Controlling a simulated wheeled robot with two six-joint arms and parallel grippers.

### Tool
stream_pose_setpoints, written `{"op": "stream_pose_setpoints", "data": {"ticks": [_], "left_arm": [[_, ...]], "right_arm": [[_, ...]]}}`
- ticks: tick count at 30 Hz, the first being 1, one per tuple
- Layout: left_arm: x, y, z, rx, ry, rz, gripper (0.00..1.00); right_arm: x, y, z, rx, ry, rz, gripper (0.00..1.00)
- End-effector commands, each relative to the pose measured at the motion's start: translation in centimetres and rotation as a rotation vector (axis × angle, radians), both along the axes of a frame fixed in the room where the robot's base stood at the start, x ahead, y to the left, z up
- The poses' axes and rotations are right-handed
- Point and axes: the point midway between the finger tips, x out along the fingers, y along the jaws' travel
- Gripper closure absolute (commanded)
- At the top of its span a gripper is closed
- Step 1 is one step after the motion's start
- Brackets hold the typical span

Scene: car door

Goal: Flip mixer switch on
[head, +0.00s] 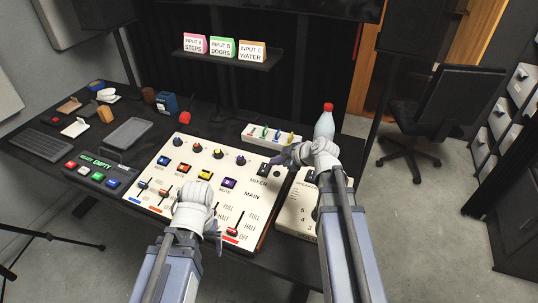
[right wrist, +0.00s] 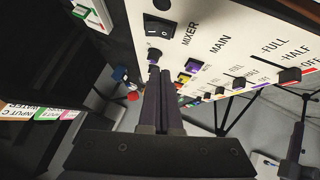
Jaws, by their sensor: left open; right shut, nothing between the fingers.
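The mixer (head: 203,172) is a cream panel with coloured knobs, buttons and sliders on the dark desk. Its black rocker switch shows by the "MIXER" label in the right wrist view (right wrist: 158,27); in the head view it is by the panel's upper right corner, partly hidden by my right gripper. My right gripper (head: 277,160) is shut and empty; in the right wrist view its dark fingers (right wrist: 158,78) point toward the switch, apparently apart from it.
A speaker panel (head: 298,207) stands right of the mixer. A bottle with a red cap (head: 325,124) and a small box with coloured plugs (head: 271,135) are behind. Three cards stand on a raised shelf (head: 228,60).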

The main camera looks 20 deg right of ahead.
Motion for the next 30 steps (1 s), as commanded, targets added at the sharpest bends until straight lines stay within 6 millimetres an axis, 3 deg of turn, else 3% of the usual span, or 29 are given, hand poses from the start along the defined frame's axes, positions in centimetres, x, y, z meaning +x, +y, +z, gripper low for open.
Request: {"op": "stream_pose_setpoints", "data": {"ticks": [1,7,30], "left_arm": [[0.0,0.0,1.3,0.0,0.0,0.0,0.07],[0.0,0.0,2.2,0.0,0.0,0.0,0.07],[0.0,0.0,2.2,0.0,0.0,0.0,0.07]], "right_arm": [[-1.0,-0.4,1.3,0.0,0.0,-0.003,1.0],[-2.3,-1.3,2.2,-0.001,0.0,-0.001,1.0],[-1.5,-2.1,2.7,-0.054,-0.072,-0.001,1.0]]}}
